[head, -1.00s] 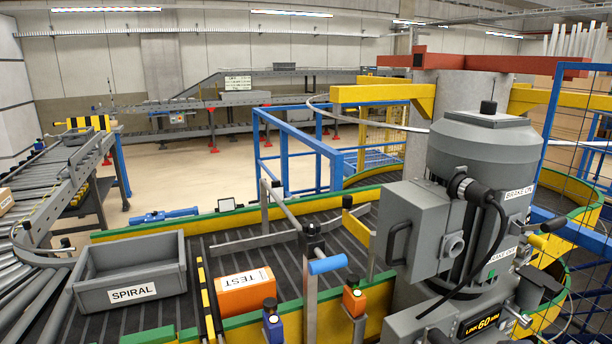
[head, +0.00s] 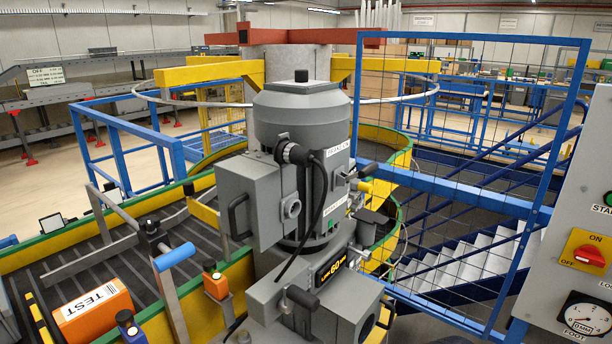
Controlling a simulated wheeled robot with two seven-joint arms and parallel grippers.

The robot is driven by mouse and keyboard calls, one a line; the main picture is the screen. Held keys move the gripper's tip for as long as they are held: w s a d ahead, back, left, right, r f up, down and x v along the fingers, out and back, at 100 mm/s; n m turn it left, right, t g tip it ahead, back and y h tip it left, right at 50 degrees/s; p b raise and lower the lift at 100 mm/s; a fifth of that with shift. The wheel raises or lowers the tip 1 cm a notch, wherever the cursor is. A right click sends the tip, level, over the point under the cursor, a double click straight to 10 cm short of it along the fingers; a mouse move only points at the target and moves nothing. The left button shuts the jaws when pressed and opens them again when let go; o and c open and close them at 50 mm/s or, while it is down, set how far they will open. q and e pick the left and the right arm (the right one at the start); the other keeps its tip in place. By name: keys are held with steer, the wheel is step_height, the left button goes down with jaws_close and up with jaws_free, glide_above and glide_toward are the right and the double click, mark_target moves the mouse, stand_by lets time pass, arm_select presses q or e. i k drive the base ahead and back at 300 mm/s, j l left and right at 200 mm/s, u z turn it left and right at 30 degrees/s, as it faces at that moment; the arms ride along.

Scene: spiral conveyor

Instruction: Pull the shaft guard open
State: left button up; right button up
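No part labelled as the shaft guard can be read. A tall blue-framed mesh panel (head: 455,180) stands upright behind and right of the grey motor unit (head: 300,170). A grey box (head: 258,200) with a black handle (head: 238,217) is fixed to the motor's left side, and its face looks closed. I cannot tell which of these is the shaft guard. Neither of my grippers is in view.
A control panel (head: 575,230) with a red switch on yellow and a dial stands at the right edge. White stairs (head: 470,258) show behind the mesh.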

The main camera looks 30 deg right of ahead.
mark_target(357, 300)
steer(key=z, duration=1.55)
steer(key=i+l+u, duration=0.2)
steer(key=i+u, duration=0.25)
steer(key=i+l, duration=0.05)
steer(key=i, duration=0.05)
